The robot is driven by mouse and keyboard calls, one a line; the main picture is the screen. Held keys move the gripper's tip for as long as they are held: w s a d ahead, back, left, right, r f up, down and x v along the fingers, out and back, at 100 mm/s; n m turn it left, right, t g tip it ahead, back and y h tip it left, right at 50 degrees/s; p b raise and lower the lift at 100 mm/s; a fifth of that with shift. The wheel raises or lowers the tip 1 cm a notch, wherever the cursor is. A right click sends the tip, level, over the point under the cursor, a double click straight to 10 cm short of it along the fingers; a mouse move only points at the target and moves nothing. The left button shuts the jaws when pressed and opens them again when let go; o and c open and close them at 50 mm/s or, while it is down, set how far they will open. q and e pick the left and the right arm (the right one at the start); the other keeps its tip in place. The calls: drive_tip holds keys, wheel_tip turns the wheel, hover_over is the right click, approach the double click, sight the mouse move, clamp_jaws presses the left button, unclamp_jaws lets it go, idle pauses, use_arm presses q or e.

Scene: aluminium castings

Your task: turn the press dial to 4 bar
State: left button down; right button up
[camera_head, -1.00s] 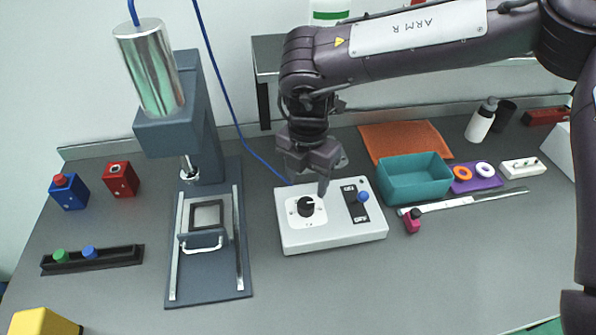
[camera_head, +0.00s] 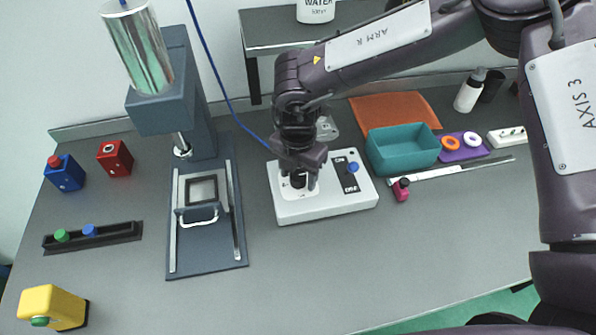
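The white control box (camera_head: 330,208) stands on the grey bench right of the press (camera_head: 207,225). Its black dial (camera_head: 298,182) is on the left part of the top face, largely covered by my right gripper, so its pointer and the scale marks cannot be read. My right gripper (camera_head: 299,179) points down at the dial, with its fingertips close to the dial's sides. Whether the fingers grip it or stand just apart cannot be told. A blue-tipped toggle switch (camera_head: 352,168) sits on the black plate on the right of the box. My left gripper is out of view.
A teal bin (camera_head: 402,160), an orange mat (camera_head: 395,112) and a purple holder with rings (camera_head: 463,156) lie right of the box. A small pink-red item (camera_head: 401,191) and a steel rule (camera_head: 460,169) lie nearby. The bench in front of the box is clear.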

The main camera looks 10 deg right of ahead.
drive_tip(key=c, duration=0.9)
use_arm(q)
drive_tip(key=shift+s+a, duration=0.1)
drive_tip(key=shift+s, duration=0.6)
use_arm(e)
drive_tip(key=shift+n, duration=0.3)
drive_tip(key=n, duration=0.2)
drive_tip(key=shift+r+n, duration=0.1)
drive_tip(key=shift+n, duration=0.2)
drive_tip(key=n, duration=0.2)
drive_tip(key=shift+n, duration=0.4)
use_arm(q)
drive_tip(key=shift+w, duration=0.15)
use_arm(e)
drive_tip(key=n, duration=0.5)
drive_tip(key=shift+w+n, duration=0.1)
drive_tip(key=shift+n, duration=0.2)
drive_tip(key=o, duration=1)
drive_tip(key=shift+c, duration=0.2)
